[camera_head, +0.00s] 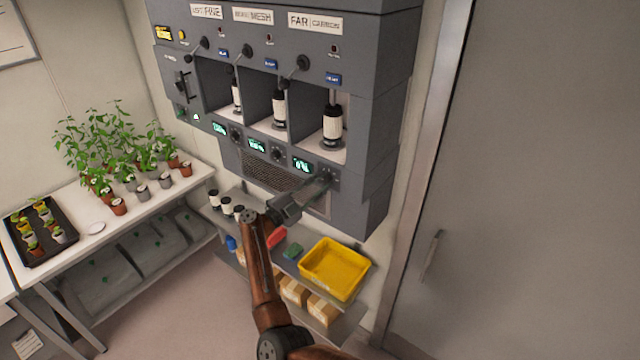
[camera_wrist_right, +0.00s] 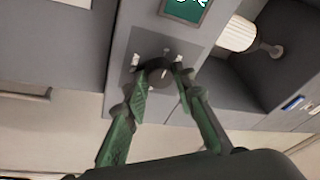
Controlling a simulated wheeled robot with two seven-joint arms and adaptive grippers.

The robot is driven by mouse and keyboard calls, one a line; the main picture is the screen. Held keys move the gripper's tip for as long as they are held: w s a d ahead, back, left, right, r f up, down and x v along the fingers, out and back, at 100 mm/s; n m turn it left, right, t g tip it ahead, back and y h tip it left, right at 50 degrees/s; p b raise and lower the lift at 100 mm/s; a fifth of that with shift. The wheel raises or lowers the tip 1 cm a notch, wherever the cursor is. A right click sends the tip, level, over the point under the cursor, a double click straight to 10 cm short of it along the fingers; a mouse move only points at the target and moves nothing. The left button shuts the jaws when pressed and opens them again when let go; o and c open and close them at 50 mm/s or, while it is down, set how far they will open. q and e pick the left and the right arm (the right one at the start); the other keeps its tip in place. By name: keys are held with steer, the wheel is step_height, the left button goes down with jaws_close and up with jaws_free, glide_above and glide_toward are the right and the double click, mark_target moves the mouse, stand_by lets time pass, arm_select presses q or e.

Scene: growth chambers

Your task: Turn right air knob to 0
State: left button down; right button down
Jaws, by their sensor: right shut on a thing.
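The right air knob (camera_wrist_right: 166,78) is a dark round knob on a grey plate of the chamber unit, shown in the right wrist view. My right gripper (camera_wrist_right: 163,72) has its two fingertips on either side of the knob and is shut on it. In the head view my right gripper (camera_head: 323,183) reaches up to the unit's lower right panel and mostly hides the knob. The green display (camera_head: 303,165) beside it is lit; it seems to read 0%, but the digits are small. It is cut off in the wrist view (camera_wrist_right: 187,8). My left gripper is not in view.
The unit (camera_head: 365,150) has several bays with black-and-white bottles, and other knobs and displays to the left. Below are a shelf with a yellow tray (camera_head: 335,268) and boxes. Potted plants stand on a white table (camera_head: 155,205) at left. A grey door (camera_head: 520,190) is at right.

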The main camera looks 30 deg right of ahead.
steer(key=c, duration=1.6)
jaws_free()
steer(key=shift+a, duration=0.1)
steer(key=v, duration=1.2)
